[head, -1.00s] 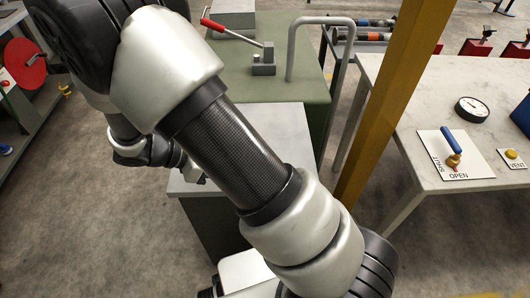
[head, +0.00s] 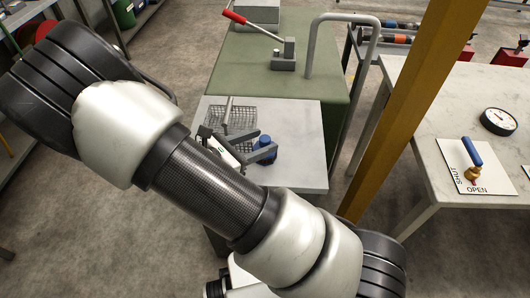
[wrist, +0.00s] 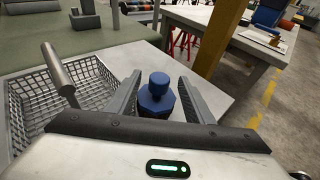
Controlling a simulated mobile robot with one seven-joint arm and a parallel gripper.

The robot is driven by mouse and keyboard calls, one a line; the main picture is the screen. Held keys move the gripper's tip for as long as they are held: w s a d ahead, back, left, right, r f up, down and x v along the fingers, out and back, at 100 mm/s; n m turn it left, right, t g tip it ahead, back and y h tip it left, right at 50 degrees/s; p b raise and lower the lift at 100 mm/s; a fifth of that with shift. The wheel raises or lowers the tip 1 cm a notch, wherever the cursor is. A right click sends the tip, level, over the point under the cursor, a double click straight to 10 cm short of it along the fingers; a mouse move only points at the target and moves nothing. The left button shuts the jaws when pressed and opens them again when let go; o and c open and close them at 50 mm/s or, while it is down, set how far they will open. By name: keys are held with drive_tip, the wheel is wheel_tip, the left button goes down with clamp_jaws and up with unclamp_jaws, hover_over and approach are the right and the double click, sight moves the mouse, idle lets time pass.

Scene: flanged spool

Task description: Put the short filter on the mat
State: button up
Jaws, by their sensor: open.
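A short blue cylinder with a narrower round top (wrist: 155,98), which may be the short filter, stands upright on a light grey tabletop; it also shows in the head view (head: 266,150). My gripper (wrist: 156,100) is open, with one finger on each side of the blue piece; I cannot tell whether either finger touches it. My gripper also shows in the head view (head: 262,148), partly hidden by my own arm. The lower part of the blue piece is hidden by the gripper body. I cannot make out a mat in either view.
A wire basket (wrist: 30,101) with a slanted grey rod (wrist: 59,72) stands close left of my gripper. The grey tabletop (head: 300,120) is bare to the right. A green bench (head: 238,62) with a red-handled lever, a yellow post (head: 408,92) and a white table (head: 420,128) stand around.

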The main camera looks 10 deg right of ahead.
drive_tip(key=shift+b+x, duration=0.8)
drive_tip(key=shift+x, duration=2.4)
drive_tip(key=shift+a+f, duration=0.1)
drive_tip(key=shift+a, duration=0.05)
clamp_jaws()
